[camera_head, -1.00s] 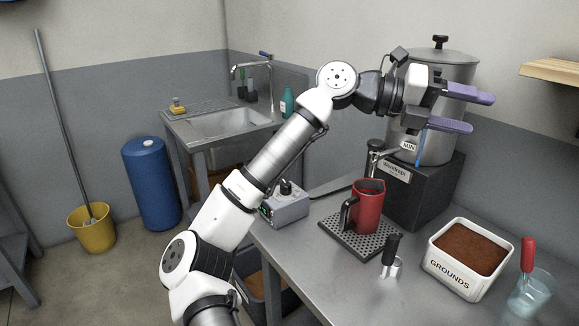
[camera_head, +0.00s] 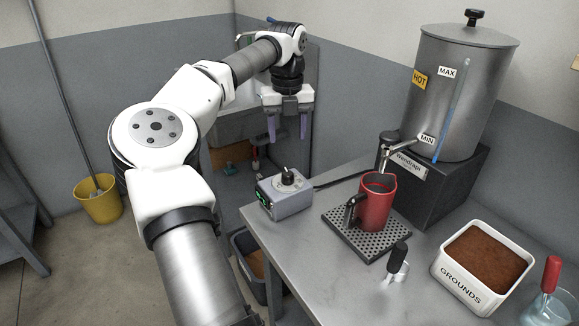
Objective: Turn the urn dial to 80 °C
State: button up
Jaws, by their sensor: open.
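The urn dial is a black knob (camera_head: 287,175) on top of a small grey control box (camera_head: 288,196) at the table's left back edge. A green display glows on the box's left face, too small to read. The dial's setting cannot be read. A cable runs from the box toward the steel urn (camera_head: 455,95) on its black base. My gripper (camera_head: 288,138) is open and empty, with its purple fingers pointing down. In the picture it shows just above the knob, apart from it; the depth between them is hard to judge.
A red jug (camera_head: 377,203) stands on the drip tray (camera_head: 348,239) under the urn's tap (camera_head: 392,149). A black-handled tool (camera_head: 397,258), the grounds tub (camera_head: 439,262) and a glass (camera_head: 548,308) are to the right. The table (camera_head: 310,270) is bare around the box's front.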

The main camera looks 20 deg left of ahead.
aim_at(288, 173)
notch_tip(288, 173, down, 12)
jog(key=shift+r+p, duration=0.1)
jog(key=shift+p, duration=0.8)
jog(key=c, duration=1)
